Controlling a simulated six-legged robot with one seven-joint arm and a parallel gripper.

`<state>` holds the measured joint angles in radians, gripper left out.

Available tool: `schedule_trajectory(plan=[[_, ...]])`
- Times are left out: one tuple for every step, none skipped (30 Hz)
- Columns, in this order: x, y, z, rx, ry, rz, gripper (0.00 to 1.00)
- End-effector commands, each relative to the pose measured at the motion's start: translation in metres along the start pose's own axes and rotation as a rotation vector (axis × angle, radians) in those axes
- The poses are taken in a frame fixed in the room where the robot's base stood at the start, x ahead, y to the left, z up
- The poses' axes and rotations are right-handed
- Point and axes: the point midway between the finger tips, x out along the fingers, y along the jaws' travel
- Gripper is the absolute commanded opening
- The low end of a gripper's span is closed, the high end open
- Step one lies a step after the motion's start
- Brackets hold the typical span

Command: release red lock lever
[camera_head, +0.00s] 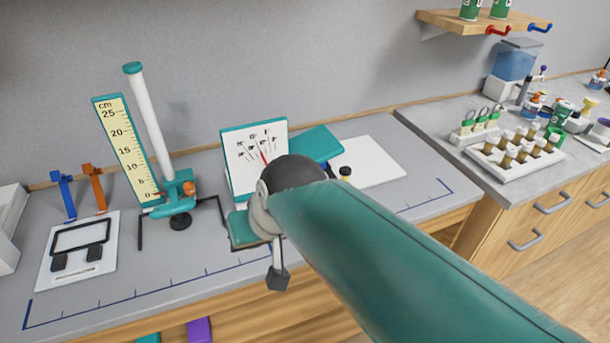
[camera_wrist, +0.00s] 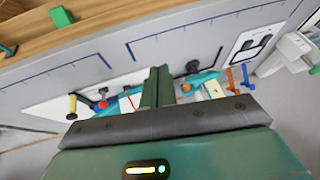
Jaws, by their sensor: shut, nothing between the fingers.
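I cannot pick out a red lock lever for certain. A dial board (camera_head: 256,140) with a thin red pointer (camera_head: 264,157) stands just behind my arm. In the wrist view a thin red piece (camera_wrist: 128,98) and a small red-orange part (camera_wrist: 103,104) show left of my fingers. An orange knob (camera_head: 190,188) sits on the teal base of the white column; an orange-red knob (camera_wrist: 187,87) also shows right of my fingers. My gripper (camera_wrist: 158,83) is shut and empty, above the bench near the dial board. My arm hides the board's lower right in the head view.
A cm scale (camera_head: 128,145) and white column (camera_head: 153,120) stand left of the board. A vial rack (camera_head: 515,155) stands on the right counter.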

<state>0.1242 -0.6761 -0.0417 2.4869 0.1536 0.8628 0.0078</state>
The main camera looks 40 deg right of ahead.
Motion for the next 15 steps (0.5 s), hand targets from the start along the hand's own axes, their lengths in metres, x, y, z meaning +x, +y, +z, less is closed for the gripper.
schedule_trajectory(plan=[[0.006, 0.015, -0.008, 0.124, -0.002, -0.017, 0.0], [0.009, 0.024, -0.013, 0.203, 0.004, -0.033, 0.0], [0.013, 0.037, -0.02, 0.31, 0.013, -0.054, 0.0], [0.015, 0.047, -0.026, 0.391, 0.023, -0.069, 0.0], [0.017, 0.059, -0.031, 0.472, 0.036, -0.082, 0.0], [0.019, 0.075, -0.038, 0.581, 0.055, -0.099, 0.0], [0.02, 0.088, -0.043, 0.662, 0.073, -0.111, 0.0], [0.021, 0.102, -0.047, 0.744, 0.092, -0.121, 0.0], [0.022, 0.121, -0.051, 0.851, 0.12, -0.135, 0.0], [0.022, 0.136, -0.054, 0.928, 0.142, -0.143, 0.0], [0.022, 0.15, -0.056, 1.001, 0.165, -0.151, 0.0], [0.021, 0.169, -0.058, 1.088, 0.194, -0.16, 0.0], [0.02, 0.181, -0.058, 1.147, 0.216, -0.165, 0.0], [0.019, 0.193, -0.059, 1.198, 0.237, -0.17, 0.0], [0.018, 0.205, -0.059, 1.255, 0.259, -0.175, 0.0]])
